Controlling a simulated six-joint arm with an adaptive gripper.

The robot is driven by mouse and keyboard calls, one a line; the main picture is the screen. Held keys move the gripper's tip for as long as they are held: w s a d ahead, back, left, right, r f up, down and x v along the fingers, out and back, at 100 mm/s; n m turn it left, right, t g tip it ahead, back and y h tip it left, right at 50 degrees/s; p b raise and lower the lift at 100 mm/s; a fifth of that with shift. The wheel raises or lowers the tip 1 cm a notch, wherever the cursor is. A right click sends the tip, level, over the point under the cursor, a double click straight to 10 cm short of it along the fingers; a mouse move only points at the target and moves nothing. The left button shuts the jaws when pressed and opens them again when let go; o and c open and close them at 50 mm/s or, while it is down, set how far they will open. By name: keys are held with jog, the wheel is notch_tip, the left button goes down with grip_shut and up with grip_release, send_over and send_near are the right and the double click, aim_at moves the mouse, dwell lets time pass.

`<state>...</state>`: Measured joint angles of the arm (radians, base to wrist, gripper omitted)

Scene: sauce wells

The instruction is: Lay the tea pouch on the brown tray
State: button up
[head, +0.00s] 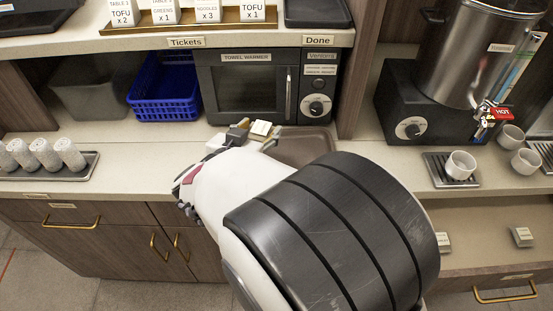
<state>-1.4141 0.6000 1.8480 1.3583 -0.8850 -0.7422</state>
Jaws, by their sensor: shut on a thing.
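My gripper (254,136) is at the middle of the counter, in front of the towel warmer. It is shut on a small cream-coloured tea pouch (261,128), which shows between the fingers. The brown tray (306,145) lies on the counter just right of the gripper. The pouch is near the tray's left end; I cannot tell whether it is over the tray or touching it. My arm hides the tray's front part.
A towel warmer (238,90) stands behind the tray. A blue basket (165,95) is at the back left, and rolled towels (44,154) lie on a tray at the left. A steel urn (478,55), white cups (459,165) and two more pouches (521,237) are at the right.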

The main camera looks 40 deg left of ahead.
jog(key=shift+f, duration=2.95)
jog(key=shift+f, duration=1.85)
jog(key=shift+f, duration=0.2)
jog(key=o, duration=1.1)
jog(key=shift+r, duration=0.2)
jog(key=shift+s+d+r, duration=0.2)
jog(key=shift+s, duration=0.35)
jog(key=v, duration=1)
jog(key=shift+s+d+r, duration=0.2)
jog(key=shift+s+r, duration=0.05)
jog(key=shift+s, duration=0.05)
